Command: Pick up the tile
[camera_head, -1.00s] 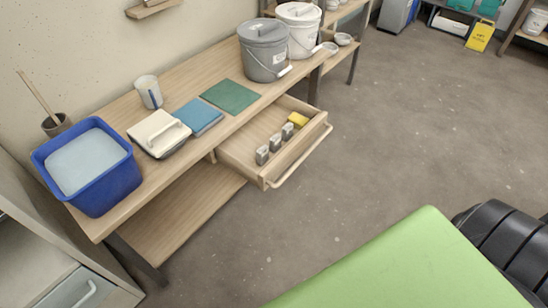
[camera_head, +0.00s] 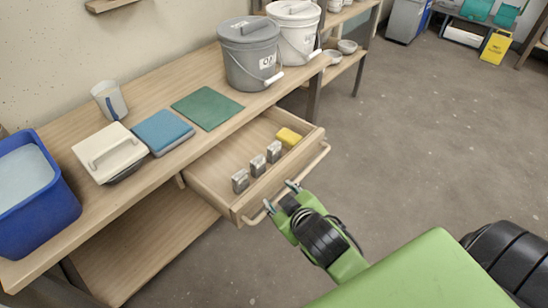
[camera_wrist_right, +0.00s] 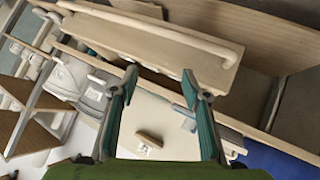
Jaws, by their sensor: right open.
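A blue square tile (camera_head: 162,132) lies flat on the wooden table, between a white lidded container and a thin green square (camera_head: 207,107). My right gripper (camera_head: 280,196) is at the front of the open drawer, its fingers at the drawer's handle bar (camera_head: 300,178), below and to the right of the blue tile. It is open, and nothing shows between its fingers. In the right wrist view the two teal fingers (camera_wrist_right: 160,82) stand apart, with the handle bar (camera_wrist_right: 190,36) beyond them. Whether they touch the bar is unclear. My left gripper is not in view.
The drawer (camera_head: 215,178) holds several small metal blocks and a yellow block (camera_head: 289,137). The table also carries a blue tub (camera_head: 45,215), a white lidded container (camera_head: 108,152), a cup (camera_head: 110,100), a grey bucket (camera_head: 250,55) and a white bucket (camera_head: 294,35).

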